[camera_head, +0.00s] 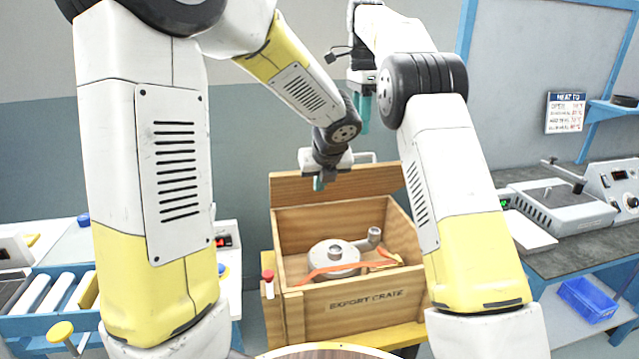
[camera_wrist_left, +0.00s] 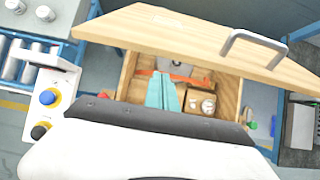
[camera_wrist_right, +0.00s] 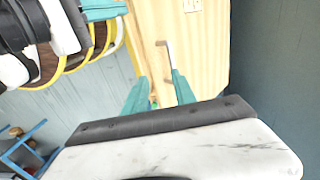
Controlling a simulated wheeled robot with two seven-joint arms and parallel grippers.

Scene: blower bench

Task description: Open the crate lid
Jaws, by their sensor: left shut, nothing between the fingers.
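The wooden export crate (camera_head: 350,303) stands with its top open. Its lid (camera_head: 385,181) is raised upright along the back edge, and its metal handle (camera_wrist_left: 255,42) shows in the left wrist view. A silver blower (camera_head: 330,258) with an orange strap lies in the crate. My left gripper (camera_head: 318,184) is shut and empty, in front of the lid and above the crate; its fingers (camera_wrist_left: 163,92) are together. My right gripper (camera_head: 362,113) is raised behind and above the lid. Its fingers (camera_wrist_right: 157,88) are apart, with the lid panel (camera_wrist_right: 170,28) beyond them.
A roller conveyor (camera_head: 45,292) stands on the left. A red-topped part (camera_head: 267,276) is at the crate's left front corner. On the right is a bench with a grey machine (camera_head: 565,207) and a blue bin (camera_head: 588,298) below. My arms frame the crate on both sides.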

